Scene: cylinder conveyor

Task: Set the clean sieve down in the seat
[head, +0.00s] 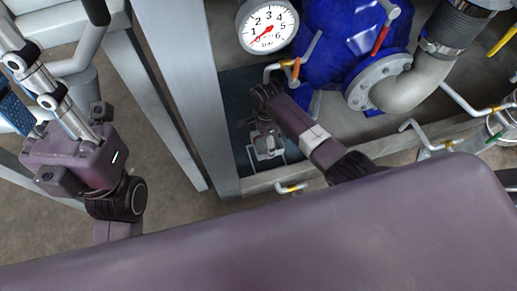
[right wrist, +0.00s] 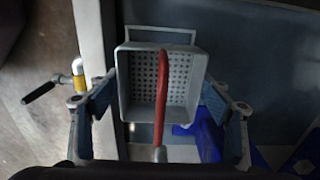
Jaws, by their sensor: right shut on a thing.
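The sieve (right wrist: 140,85) is a grey square basket with a perforated bottom and a red handle across its middle in the right wrist view. My right gripper (right wrist: 160,95) is shut on it, one blue-padded finger at each side wall. In the head view, the right gripper (head: 264,135) points down with the sieve (head: 270,152) under it, small and partly hidden. A thin pale rectangular outline, seemingly the seat (right wrist: 160,28), shows behind the sieve's upper edge. I cannot tell whether the sieve touches it. My left gripper (head: 28,92) is partly cut off at the left edge.
A blue pump housing (head: 340,35) with a grey flanged pipe and a pressure gauge (head: 267,25) stand beyond my right arm. A grey upright post (head: 180,80) is left of the sieve. A yellow-collared black lever (right wrist: 55,85) is left of the right gripper.

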